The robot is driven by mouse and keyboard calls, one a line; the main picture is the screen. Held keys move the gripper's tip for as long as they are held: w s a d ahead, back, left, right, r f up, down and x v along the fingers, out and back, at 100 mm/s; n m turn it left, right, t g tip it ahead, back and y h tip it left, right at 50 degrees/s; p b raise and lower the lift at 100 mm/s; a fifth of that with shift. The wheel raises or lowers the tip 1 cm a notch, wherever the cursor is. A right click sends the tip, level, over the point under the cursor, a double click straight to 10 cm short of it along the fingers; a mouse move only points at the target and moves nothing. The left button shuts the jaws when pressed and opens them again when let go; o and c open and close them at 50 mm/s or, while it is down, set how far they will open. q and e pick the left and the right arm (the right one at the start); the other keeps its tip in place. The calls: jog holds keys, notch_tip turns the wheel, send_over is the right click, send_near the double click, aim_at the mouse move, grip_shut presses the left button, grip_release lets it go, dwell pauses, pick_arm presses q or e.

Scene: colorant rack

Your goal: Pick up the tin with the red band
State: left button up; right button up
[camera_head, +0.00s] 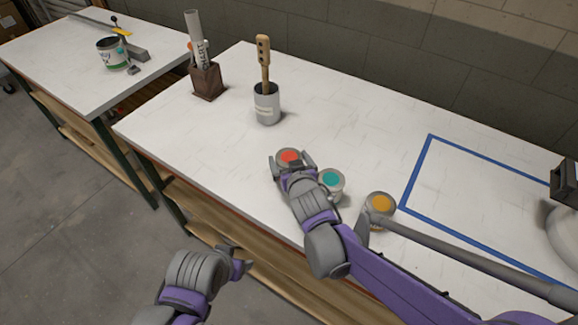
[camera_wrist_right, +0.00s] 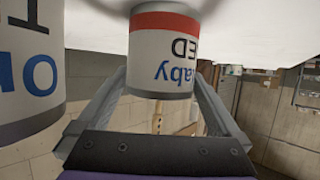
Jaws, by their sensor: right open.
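The tin with the red band (camera_head: 288,156) stands on the white workbench and shows a red top. In the wrist view this tin (camera_wrist_right: 163,52) appears upside down, with a red band and the letters "RED". My right gripper (camera_head: 292,163) is open, with one finger on either side of the tin. In the wrist view the open fingers (camera_wrist_right: 162,90) flank it; I cannot tell whether they touch it. My left gripper (camera_head: 238,262) is low in front of the bench, and its jaws are too unclear to read.
A teal-topped tin (camera_head: 331,181) stands close to the right of the red one, and an orange-topped tin (camera_head: 380,204) is farther right. A grey pot with a wooden tool (camera_head: 266,105) stands behind. A blue outlined area (camera_head: 418,171) on the right is mostly clear.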

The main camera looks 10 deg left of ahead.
jog(key=shift+w, duration=0.1)
jog(key=c, duration=1.2)
jog(key=shift+c, duration=0.2)
notch_tip(320, 180, up, 10)
jog(key=shift+f+p, duration=0.1)
jog(key=shift+p, duration=0.65)
